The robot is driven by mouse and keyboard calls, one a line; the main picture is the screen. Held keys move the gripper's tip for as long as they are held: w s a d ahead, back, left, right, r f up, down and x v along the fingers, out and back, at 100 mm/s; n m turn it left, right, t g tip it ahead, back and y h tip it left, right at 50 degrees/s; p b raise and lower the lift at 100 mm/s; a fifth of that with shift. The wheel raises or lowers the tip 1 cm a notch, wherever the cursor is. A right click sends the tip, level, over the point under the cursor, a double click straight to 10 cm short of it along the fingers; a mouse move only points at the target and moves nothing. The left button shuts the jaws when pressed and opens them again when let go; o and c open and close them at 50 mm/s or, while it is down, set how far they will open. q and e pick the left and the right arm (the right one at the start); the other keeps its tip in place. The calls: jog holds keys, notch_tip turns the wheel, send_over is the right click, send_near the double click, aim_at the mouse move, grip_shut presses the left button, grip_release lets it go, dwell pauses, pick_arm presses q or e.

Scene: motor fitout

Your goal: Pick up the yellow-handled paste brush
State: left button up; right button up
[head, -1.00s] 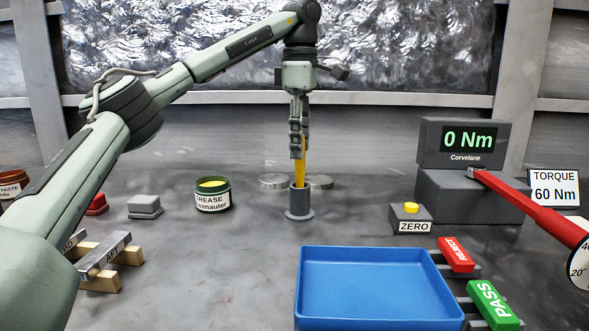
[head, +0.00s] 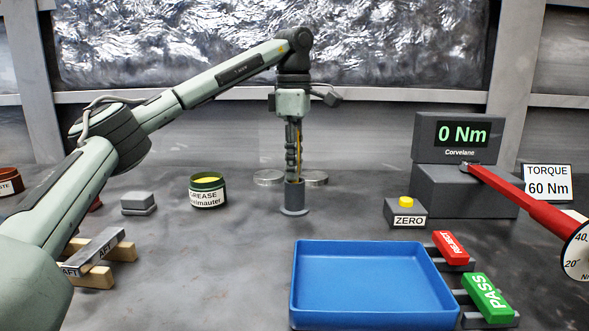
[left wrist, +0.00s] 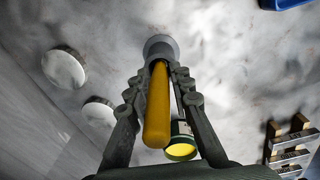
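The yellow-handled brush (head: 299,143) stands upright in a grey round holder (head: 294,206) on the bench. In the head view only a thin strip of its handle shows beside my fingers. My left gripper (head: 293,176) points straight down over the holder, its fingertips close to the holder's rim. In the left wrist view the brush handle (left wrist: 158,108) lies between the two fingers of my left gripper (left wrist: 161,76), which look apart with the handle not clearly gripped. The bristles are hidden inside the holder. My right gripper is not in view.
A grease tin (head: 208,190) and grey block (head: 138,203) stand left of the holder. Flat discs (head: 268,177) lie behind it. A blue tray (head: 372,286) is in front, a ZERO button box (head: 405,213) and torque tester (head: 457,185) to the right.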

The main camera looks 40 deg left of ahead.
pick_arm(q)
grip_shut()
jog(key=shift+r, duration=0.4)
notch_tip(320, 180, up, 5)
jog(key=shift+r+p, duration=0.2)
jog(key=shift+p, duration=0.2)
notch_tip(320, 180, up, 10)
jog(key=shift+f, duration=0.2)
jog(key=shift+r, duration=1.15)
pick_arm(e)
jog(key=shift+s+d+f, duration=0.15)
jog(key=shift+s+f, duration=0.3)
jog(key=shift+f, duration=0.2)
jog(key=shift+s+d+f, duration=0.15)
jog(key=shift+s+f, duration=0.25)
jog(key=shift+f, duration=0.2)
